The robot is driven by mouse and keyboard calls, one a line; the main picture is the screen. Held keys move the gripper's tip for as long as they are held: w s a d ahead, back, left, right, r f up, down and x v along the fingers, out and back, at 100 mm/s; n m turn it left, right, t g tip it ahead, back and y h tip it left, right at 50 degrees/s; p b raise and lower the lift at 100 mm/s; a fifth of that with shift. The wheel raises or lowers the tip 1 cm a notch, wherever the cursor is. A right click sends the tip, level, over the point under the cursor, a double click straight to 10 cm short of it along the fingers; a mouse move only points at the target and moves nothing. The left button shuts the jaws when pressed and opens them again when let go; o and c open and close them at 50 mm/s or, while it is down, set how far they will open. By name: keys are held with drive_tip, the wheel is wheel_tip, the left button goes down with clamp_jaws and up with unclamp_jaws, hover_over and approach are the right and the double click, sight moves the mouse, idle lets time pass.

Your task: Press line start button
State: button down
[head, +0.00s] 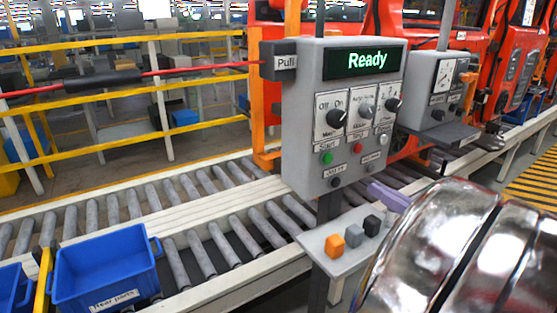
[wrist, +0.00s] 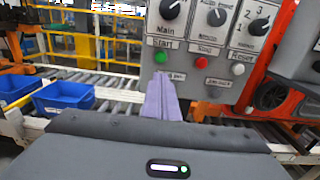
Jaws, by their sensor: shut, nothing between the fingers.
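The green start button (head: 327,157) is at the lower left of the grey control panel (head: 300,110), under a "Start" label. It also shows in the wrist view (wrist: 162,57), just above the fingertips in the picture. The panel screen (head: 362,62) reads "Ready". My gripper's purple fingers (wrist: 161,78) are shut with nothing between them and point toward the panel. In the head view my gripper (head: 374,186) shows at the panel's lower right, partly hidden by my arm. I see no clear contact with the button.
A red button (head: 357,148) and a white button (head: 382,140) sit right of the green one, with rotary knobs (head: 336,118) above. A small shelf (head: 345,250) with coloured blocks is below. A roller conveyor (head: 120,210) carries blue bins (head: 105,265).

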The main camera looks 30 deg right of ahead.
sight(330, 160)
idle(0.4)
drive_tip(key=shift+w+a, duration=0.15)
drive_tip(key=shift+w, duration=6.85)
